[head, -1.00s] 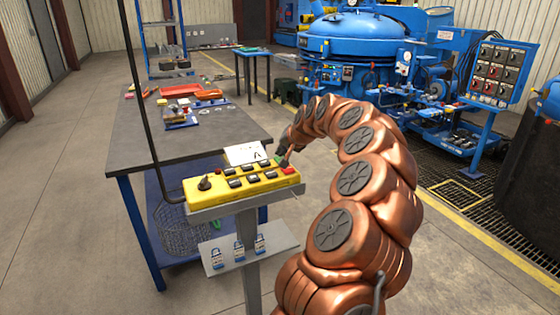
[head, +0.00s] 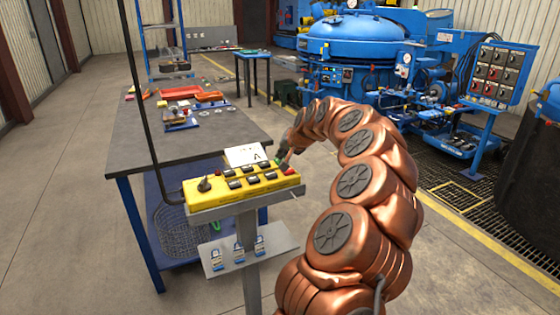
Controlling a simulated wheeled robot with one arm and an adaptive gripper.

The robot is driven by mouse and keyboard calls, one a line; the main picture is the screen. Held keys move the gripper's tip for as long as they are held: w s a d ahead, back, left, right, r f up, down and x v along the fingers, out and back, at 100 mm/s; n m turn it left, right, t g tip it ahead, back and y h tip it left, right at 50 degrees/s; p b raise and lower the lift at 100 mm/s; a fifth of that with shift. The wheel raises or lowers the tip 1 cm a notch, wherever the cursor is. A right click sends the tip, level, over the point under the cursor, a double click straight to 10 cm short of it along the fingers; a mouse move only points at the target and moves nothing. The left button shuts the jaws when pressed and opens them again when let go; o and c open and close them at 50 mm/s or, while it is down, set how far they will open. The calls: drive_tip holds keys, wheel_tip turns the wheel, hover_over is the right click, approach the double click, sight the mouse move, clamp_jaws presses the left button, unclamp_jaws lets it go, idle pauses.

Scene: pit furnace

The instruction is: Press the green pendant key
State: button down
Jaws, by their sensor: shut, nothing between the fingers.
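The yellow pendant (head: 222,199) lies on a grey stand, with rows of black keys and a black knob at its left end. A red key (head: 291,171) is at its right end. The green key (head: 275,163) shows only as a sliver at the far right corner, mostly hidden by my gripper. My gripper (head: 282,165) is shut and empty, its tips pointing down at that corner. I cannot tell whether the tips touch the green key.
A white card (head: 245,155) stands behind the pendant. A dark workbench (head: 100,150) with trays and small parts is behind on the left. Several padlocks hang on a lower plate (head: 280,238) of the stand. A black cable rises at the pendant's left. Blue furnace equipment (head: 365,50) fills the back right.

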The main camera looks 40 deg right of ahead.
drive_tip(key=shift+f, duration=0.2)
drive_tip(key=shift+r, duration=0.15)
idle(0.4)
drive_tip(key=shift+r, duration=0.75)
drive_tip(key=shift+r, duration=0.1)
drive_tip(key=shift+r+p, duration=0.55)
drive_tip(key=shift+r, duration=1.9)
